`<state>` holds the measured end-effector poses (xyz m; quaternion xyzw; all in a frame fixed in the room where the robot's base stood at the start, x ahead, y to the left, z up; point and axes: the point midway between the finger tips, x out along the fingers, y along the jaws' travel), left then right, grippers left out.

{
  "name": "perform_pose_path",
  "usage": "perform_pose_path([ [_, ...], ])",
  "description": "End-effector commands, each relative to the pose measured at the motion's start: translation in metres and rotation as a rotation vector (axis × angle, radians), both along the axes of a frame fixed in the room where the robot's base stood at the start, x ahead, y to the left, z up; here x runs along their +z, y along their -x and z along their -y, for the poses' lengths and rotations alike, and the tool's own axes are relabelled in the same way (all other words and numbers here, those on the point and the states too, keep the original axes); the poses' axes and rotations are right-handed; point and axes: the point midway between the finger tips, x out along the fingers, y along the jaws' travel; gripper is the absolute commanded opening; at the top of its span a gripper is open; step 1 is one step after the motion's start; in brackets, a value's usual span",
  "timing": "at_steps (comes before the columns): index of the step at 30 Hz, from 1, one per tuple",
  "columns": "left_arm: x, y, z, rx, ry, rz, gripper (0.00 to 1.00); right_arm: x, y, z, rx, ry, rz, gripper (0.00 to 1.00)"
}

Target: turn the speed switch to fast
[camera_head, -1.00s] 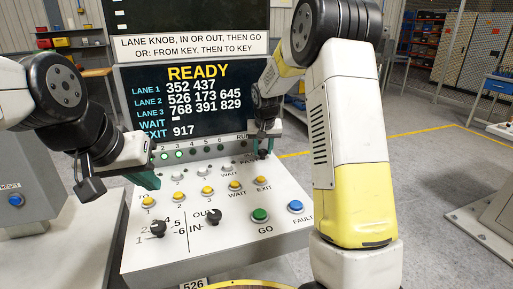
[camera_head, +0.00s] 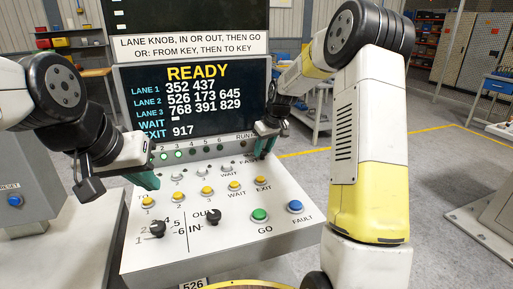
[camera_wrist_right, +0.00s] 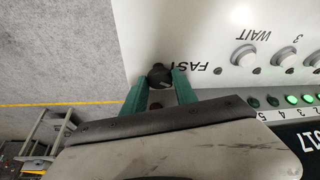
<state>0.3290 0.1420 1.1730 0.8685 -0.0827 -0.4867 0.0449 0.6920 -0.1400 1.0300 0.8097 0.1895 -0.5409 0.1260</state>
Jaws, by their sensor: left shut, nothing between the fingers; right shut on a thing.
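The speed switch (camera_wrist_right: 158,76) is a small black knob beside the printed word FAST (camera_wrist_right: 183,69) in the right wrist view, at the far right corner of the white panel. My right gripper (camera_wrist_right: 157,88) has its green fingers on either side of the knob and is shut on it. In the head view, my right gripper (camera_head: 264,149) covers most of the switch, so its pointing direction is hard to tell. My left gripper (camera_head: 147,181) is shut and empty over the panel's left edge.
The sloped panel (camera_head: 245,210) carries yellow buttons, a green GO button (camera_head: 260,215), a blue FAULT button (camera_head: 295,206) and two black knobs, including the IN/OUT knob (camera_head: 212,217). The screen (camera_head: 195,100) behind reads READY. Open floor lies right of the console.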

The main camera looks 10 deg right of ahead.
Motion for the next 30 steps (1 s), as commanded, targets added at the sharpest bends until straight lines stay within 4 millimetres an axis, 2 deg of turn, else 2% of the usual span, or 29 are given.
perform_pose_path([
  [15,0.0,0.0,0.0,0.0,0.0,0.0,0.0,0.0,-0.0027,0.0036,0.407,-0.001,0.001,0.0],
  [30,0.0,0.0,0.0,0.0,0.0,0.0,0.0,0.0001,-0.003,0.0035,0.534,0.002,0.0,0.0],
])
